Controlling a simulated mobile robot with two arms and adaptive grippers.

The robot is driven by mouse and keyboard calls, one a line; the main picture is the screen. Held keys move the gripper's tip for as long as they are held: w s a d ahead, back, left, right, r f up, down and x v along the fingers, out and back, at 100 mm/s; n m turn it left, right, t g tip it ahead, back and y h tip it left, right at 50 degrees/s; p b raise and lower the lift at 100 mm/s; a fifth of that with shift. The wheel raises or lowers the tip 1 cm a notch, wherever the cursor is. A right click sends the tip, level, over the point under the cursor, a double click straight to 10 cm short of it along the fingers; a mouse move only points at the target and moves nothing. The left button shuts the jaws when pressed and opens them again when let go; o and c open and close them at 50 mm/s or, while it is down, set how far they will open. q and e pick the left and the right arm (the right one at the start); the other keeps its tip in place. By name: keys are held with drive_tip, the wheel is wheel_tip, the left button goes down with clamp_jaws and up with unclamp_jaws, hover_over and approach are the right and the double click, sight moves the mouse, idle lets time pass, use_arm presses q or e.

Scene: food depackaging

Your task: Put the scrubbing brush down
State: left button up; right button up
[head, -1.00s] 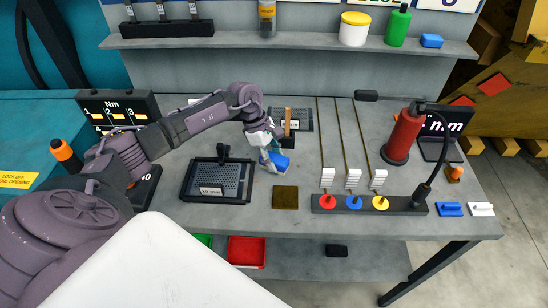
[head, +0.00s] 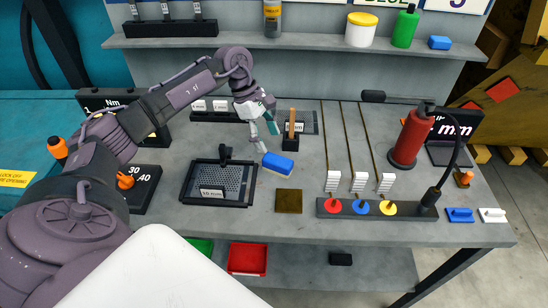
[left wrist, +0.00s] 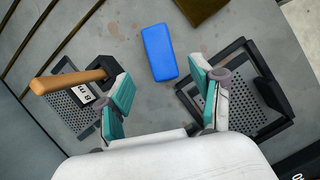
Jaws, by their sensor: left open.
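The scrubbing brush, a blue block (head: 278,165), lies on the grey workbench (head: 310,222), to the right of the black-framed mesh tray. It also shows in the left wrist view (left wrist: 160,52), lying flat and apart from the fingers. My left gripper (head: 264,126) is above the bench, behind and a little left of the brush in the head view. Its teal-padded fingers are spread with nothing between them, as the left wrist view (left wrist: 162,85) shows. My right gripper is not in view.
The mesh tray (head: 188,186) is left of the brush. A wooden-handled tool (head: 292,122) stands behind it, close to my left gripper. A brown square plate (head: 288,201) lies in front. A rack with coloured discs (head: 347,210) and a red extinguisher (head: 409,140) are to the right.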

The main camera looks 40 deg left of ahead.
use_arm(q)
drive_tip(key=v, duration=0.3)
drive_tip(key=shift+a+r+b, duration=0.1)
drive_tip(key=shift+r+b, duration=0.25)
drive_tip(key=shift+b, duration=0.05)
